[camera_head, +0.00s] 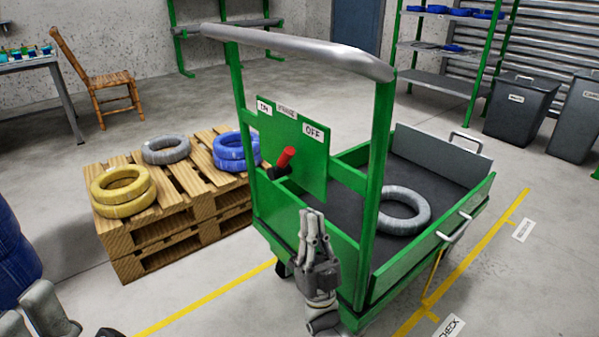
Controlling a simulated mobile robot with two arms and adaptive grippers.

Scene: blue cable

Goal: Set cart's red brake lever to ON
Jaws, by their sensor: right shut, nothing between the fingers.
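The red brake lever (286,157) sits on a green panel (292,150) at the handle end of the green cart (409,258). The lever slants up and to the right from its dark pivot, toward the side with the OFF label (313,132). The ON label (264,107) is at the panel's upper left, with a BRAKE label (287,112) between them. My right gripper (314,220) is shut and empty, fingers pointing up, below and to the right of the lever in the picture, apart from it.
The cart's grey push bar (300,47) and green uprights frame the panel. A grey cable coil (404,210) lies on the cart bed. A wooden pallet stack (165,235) with yellow, grey and blue coils stands to the left.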

